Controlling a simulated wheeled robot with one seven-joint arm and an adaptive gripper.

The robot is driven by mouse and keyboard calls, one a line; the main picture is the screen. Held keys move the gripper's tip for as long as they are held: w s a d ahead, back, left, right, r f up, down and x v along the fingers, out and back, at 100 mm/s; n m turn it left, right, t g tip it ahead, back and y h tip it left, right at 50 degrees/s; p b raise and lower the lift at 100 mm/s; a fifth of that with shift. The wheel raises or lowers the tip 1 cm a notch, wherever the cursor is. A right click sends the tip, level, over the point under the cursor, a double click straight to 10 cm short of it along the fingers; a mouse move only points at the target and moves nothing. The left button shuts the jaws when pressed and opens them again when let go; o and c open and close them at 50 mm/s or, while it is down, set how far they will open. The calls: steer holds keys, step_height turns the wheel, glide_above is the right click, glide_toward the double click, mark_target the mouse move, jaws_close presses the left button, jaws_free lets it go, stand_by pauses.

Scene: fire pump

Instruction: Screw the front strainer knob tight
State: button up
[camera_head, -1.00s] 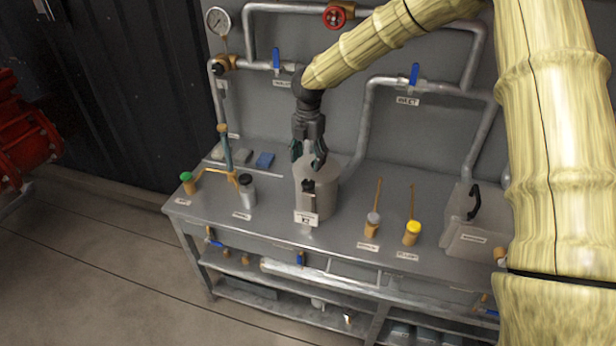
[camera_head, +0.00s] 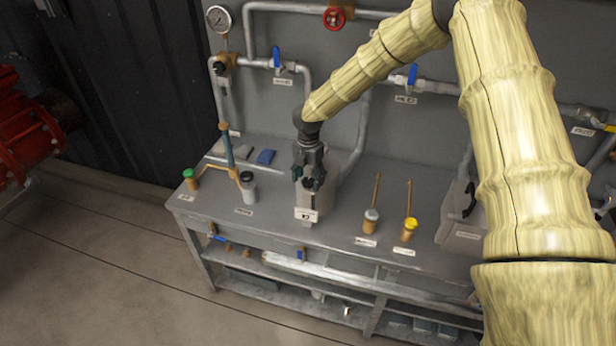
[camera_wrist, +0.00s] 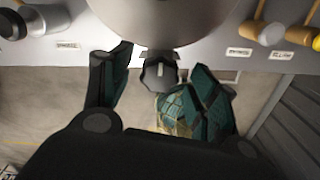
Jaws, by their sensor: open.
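The front strainer knob (camera_wrist: 159,76) is a small dark lobed knob on the front of the grey strainer pot. In the wrist view it lies between the two green-padded fingers of my gripper (camera_wrist: 160,88), with a gap on each side. The strainer pot (camera_wrist: 165,20) fills the top middle of the wrist view. In the head view my gripper (camera_head: 311,182) hangs in front of the pot (camera_head: 335,170) on the bench and hides the knob. My gripper is open and not touching the knob as far as I see.
Pipes with blue-handled valves (camera_head: 277,57) run behind. A white label (camera_head: 306,214) sits below the pot.

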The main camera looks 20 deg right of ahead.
steer(key=c, duration=1)
